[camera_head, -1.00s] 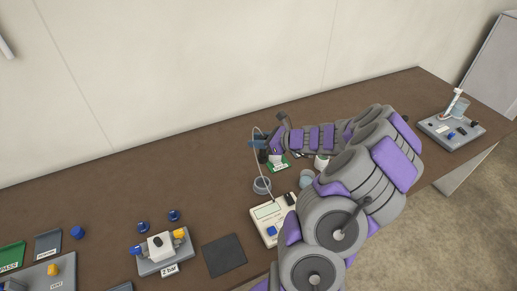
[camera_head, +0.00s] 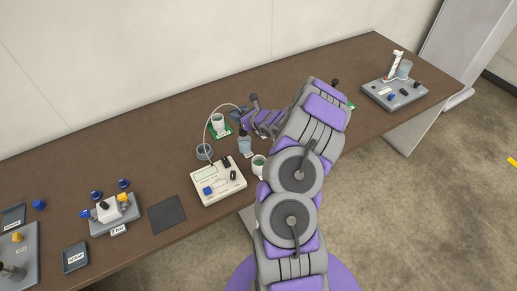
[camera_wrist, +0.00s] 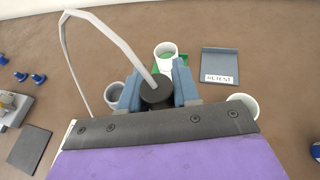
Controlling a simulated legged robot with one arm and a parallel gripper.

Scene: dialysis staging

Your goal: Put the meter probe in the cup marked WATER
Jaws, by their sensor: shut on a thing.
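My gripper (camera_wrist: 158,82) is shut on the meter probe (camera_wrist: 156,97), whose dark round top shows between the blue fingers in the wrist view. The probe's pale cable (camera_wrist: 92,18) loops back to the cream meter (camera_head: 218,182). In the head view my gripper (camera_head: 240,113) is above the table, just right of a white cup with green contents (camera_head: 218,121) on a green mat. A grey cup (camera_head: 204,153), a blue-grey cup (camera_head: 244,145) and another white cup (camera_head: 258,168) stand nearby. I cannot read WATER on any cup. The probe's lower end is hidden.
A dark square pad (camera_head: 167,214) and a grey fixture with blue and yellow knobs (camera_head: 113,211) are left of the meter. Another equipment tray (camera_head: 394,95) stands at the right end of the table.

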